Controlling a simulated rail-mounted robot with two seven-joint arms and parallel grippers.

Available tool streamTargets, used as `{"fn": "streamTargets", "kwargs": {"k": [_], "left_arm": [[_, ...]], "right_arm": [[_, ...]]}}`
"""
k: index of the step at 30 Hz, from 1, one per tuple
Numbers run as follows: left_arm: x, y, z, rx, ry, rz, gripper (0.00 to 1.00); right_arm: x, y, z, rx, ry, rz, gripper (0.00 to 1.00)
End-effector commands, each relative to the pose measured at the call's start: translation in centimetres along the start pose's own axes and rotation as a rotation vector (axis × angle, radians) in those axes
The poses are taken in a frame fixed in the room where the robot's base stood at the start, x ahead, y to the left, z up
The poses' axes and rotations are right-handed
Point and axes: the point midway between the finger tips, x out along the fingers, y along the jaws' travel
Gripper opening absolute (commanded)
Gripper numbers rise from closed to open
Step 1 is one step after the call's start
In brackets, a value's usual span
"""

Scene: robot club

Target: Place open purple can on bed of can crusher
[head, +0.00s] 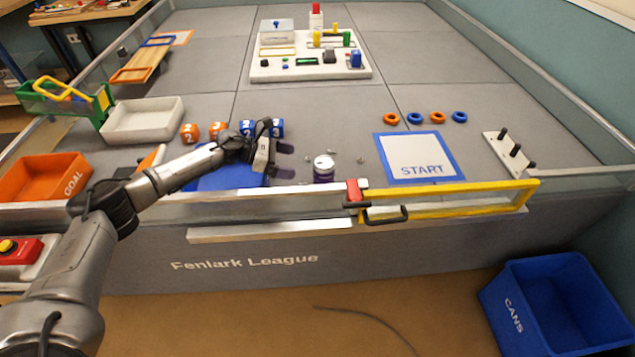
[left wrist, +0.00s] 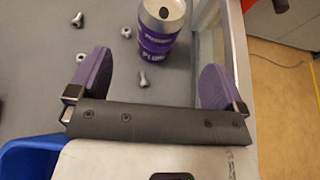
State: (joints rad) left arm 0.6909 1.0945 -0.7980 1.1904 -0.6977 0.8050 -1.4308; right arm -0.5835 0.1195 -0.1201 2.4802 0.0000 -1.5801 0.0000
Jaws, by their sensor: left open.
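The purple can (head: 323,170) stands upright on the grey mat near the front wall, left of the START pad. In the left wrist view the can (left wrist: 160,45) shows a silver top with a dark opening. My left gripper (head: 284,161) is open and empty, just left of the can and pointing towards it. In the left wrist view, the gripper's purple fingers (left wrist: 158,80) are spread wide, with the can ahead and not between them. I cannot surely identify the can crusher; a green frame with a yellow handle (head: 66,98) stands at the left edge.
Several small metal bolts and nuts (left wrist: 143,79) lie around the can. The front wall with a yellow gate (head: 460,203) is close by. The START pad (head: 420,157) is clear.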

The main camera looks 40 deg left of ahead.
Motion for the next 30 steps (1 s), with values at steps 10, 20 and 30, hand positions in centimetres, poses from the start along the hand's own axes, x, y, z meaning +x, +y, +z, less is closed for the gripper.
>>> {"fn": "streamTargets", "kwargs": {"k": [10, 20, 30], "left_arm": [[5.3, 0.0, 0.0, 0.002, 0.0, -0.001, 0.96], [7.4, 0.0, -0.1, 0.004, 0.0, -0.001, 0.96], [11.1, -0.1, 0.0, 0.004, 0.001, -0.001, 0.96]], "right_arm": [[1.1, -0.2, 0.3, 0.005, 0.0, -0.005, 0.43], [1.8, 0.0, 0.5, -0.001, 0.002, 0.001, 0.43], [2.9, 0.1, 0.8, -0.006, 0.002, 0.006, 0.43]]}}
